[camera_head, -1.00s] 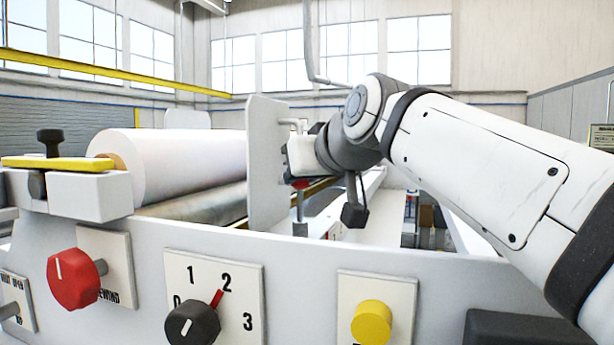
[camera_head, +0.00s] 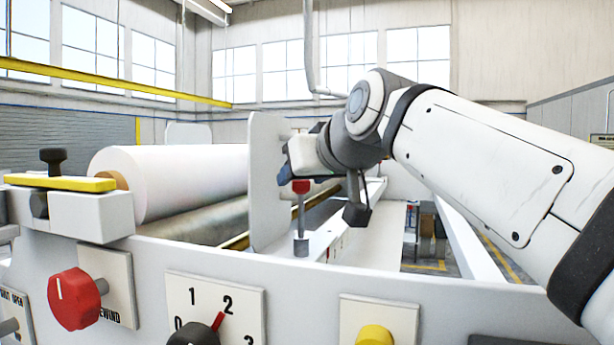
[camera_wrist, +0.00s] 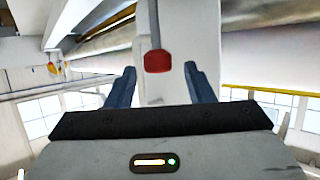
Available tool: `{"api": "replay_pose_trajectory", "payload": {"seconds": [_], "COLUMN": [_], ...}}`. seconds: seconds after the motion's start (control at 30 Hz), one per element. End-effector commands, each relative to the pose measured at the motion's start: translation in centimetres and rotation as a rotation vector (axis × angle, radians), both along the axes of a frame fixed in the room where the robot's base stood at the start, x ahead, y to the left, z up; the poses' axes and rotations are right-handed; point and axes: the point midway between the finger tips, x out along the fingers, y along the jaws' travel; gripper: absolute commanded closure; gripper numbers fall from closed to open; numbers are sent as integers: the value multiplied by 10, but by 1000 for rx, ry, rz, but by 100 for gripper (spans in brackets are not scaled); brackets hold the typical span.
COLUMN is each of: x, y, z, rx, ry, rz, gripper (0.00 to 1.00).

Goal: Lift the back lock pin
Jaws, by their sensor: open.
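A black-knobbed pin (camera_head: 52,160) stands upright through a yellow bar (camera_head: 62,182) on the near left block of the machine. A second, red-capped pin (camera_head: 301,187) stands upright on a grey post beyond the front panel. I cannot tell for certain which pin is the back lock pin. My gripper (camera_head: 284,178) is beside the red cap, just left of and slightly above it. In the wrist view my gripper (camera_wrist: 160,66) is open, with two blue fingers apart. The red cap (camera_wrist: 157,61) appears between the fingertips; contact cannot be judged.
A white upright plate (camera_head: 265,180) stands just left of my gripper. The white roll (camera_head: 195,180) lies beyond it, at left. The front panel carries a red knob (camera_head: 74,299), a numbered dial (camera_head: 194,335) and a yellow button (camera_head: 374,336). Open floor shows at right.

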Motion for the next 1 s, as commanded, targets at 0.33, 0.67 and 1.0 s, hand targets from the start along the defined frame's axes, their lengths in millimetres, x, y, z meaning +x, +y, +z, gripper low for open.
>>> {"api": "replay_pose_trajectory", "payload": {"seconds": [0.33,0.67,1.0], "x": [-47,-65,-65], "y": [-22,-30,-29], "z": [19,29,29], "rx": [1,0,1], "ry": [-5,-1,-2], "rz": [-2,-1,1], "gripper": [52,52,52]}}
